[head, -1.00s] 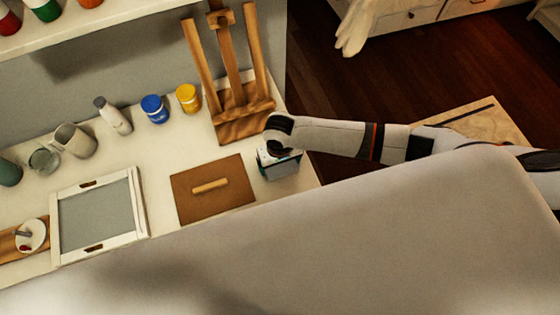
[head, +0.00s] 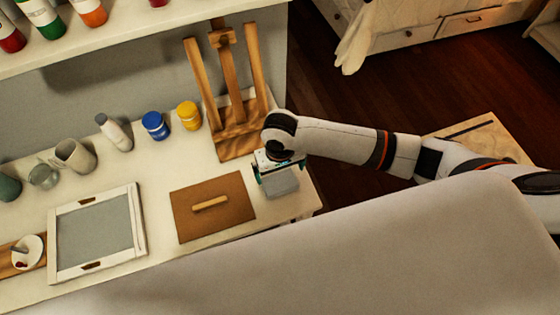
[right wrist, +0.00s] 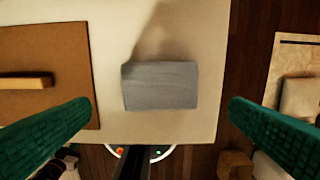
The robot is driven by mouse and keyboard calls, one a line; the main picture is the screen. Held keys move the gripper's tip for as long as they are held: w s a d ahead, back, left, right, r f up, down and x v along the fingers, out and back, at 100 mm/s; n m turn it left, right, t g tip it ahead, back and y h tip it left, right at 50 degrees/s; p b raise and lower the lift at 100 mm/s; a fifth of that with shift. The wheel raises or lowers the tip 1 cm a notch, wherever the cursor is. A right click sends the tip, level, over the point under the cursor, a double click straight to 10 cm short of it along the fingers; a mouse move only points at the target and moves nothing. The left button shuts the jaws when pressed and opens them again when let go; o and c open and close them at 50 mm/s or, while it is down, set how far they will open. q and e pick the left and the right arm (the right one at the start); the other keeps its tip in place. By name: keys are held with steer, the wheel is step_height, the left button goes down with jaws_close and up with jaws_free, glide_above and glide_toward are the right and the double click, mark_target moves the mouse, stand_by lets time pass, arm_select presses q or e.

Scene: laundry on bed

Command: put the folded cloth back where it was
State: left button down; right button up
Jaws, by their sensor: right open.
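The folded cloth (head: 282,184) is a small grey block lying flat on the white worktable near its right end. In the right wrist view the cloth (right wrist: 160,86) lies between my two green fingers but apart from both, with bare table around it. My right gripper (head: 272,172) is open and empty over the cloth, and hides part of its far side in the head view. My left gripper is not in view.
A brown board (head: 235,208) with a wooden handle lies left of the cloth on the white worktable (head: 165,192). A wooden easel (head: 240,140) stands behind. A framed screen (head: 95,232), paint jars and cups are farther left. The table's edge is close to the cloth.

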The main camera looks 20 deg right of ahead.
step_height(320, 180, up, 5)
steer(key=shift+f, duration=0.1)
stand_by(0.6)
steer(key=s+a+r+n+t+y, duration=0.1)
steer(key=s+a+n+t+y, duration=0.1)
steer(key=s+a+y, duration=0.3)
steer(key=s+d+t+h, duration=0.1)
steer(key=s+d+h, duration=0.1)
steer(key=s+d, duration=0.4)
steer(key=s+d+t+h, duration=0.1)
steer(key=s+d+h, duration=0.2)
steer(key=d, duration=0.5)
step_height(320, 180, down, 26)
steer(key=s+g, duration=0.2)
steer(key=s+d+f+g, duration=0.1)
steer(key=s+d+f, duration=0.2)
steer(key=s+f, duration=1.2)
steer(key=shift+s+f, duration=0.3)
steer(key=shift+f, duration=0.05)
